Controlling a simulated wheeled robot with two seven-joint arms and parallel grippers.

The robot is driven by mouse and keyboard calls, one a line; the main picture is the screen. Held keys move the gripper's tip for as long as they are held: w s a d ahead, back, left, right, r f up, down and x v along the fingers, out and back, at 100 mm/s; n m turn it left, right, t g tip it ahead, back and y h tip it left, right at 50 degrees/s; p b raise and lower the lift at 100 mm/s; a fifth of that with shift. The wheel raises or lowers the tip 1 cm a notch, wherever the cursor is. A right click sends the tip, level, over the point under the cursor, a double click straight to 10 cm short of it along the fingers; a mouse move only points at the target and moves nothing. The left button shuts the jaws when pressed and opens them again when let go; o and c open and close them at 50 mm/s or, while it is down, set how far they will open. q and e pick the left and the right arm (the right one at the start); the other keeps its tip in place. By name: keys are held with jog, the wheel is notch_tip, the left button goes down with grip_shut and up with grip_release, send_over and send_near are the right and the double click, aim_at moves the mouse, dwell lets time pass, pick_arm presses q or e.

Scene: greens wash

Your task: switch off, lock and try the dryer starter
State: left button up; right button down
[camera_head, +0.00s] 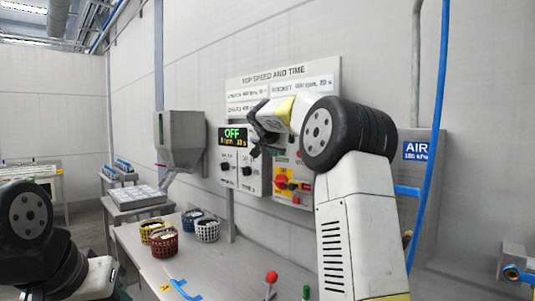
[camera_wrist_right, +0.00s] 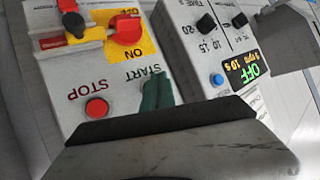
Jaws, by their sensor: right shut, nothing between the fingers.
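The dryer starter is a grey wall box (camera_head: 293,165), also large and upside down in the right wrist view (camera_wrist_right: 58,110). Its red rotary handle (camera_wrist_right: 125,30) sits on a yellow plate marked ON and OFF; its exact setting is hard to tell. A small red and dark piece (camera_wrist_right: 73,20) is beside the handle; I cannot tell if it is a padlock. The red STOP button (camera_wrist_right: 96,108) is clear. A green shape (camera_wrist_right: 157,93) is at the START label, partly hidden. My right gripper (camera_head: 257,148) is shut and empty, close in front of the boxes. My left gripper is out of view.
A neighbouring control box (camera_head: 240,172) has black knobs and a display (camera_head: 233,136) reading OFF. Several baskets (camera_head: 207,230) stand on the bench (camera_head: 215,262), near a red-knobbed lever (camera_head: 271,277). A blue air hose (camera_head: 431,140) hangs at the right.

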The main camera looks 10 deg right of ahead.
jog(key=shift+d, duration=0.1)
dwell(0.4)
jog(key=shift+w+d, duration=0.2)
jog(key=shift+d, duration=0.05)
jog(key=shift+w+d, duration=0.2)
jog(key=shift+d, duration=0.2)
dwell(0.7)
dwell(0.3)
jog(key=shift+s+a, duration=0.4)
jog(key=shift+a, duration=0.35)
jog(key=shift+s+a, duration=0.45)
jog(key=shift+a, duration=0.25)
jog(key=shift+s+a, duration=0.4)
jog(key=shift+a, duration=0.35)
jog(key=shift+s+a, duration=0.45)
jog(key=shift+a, duration=0.25)
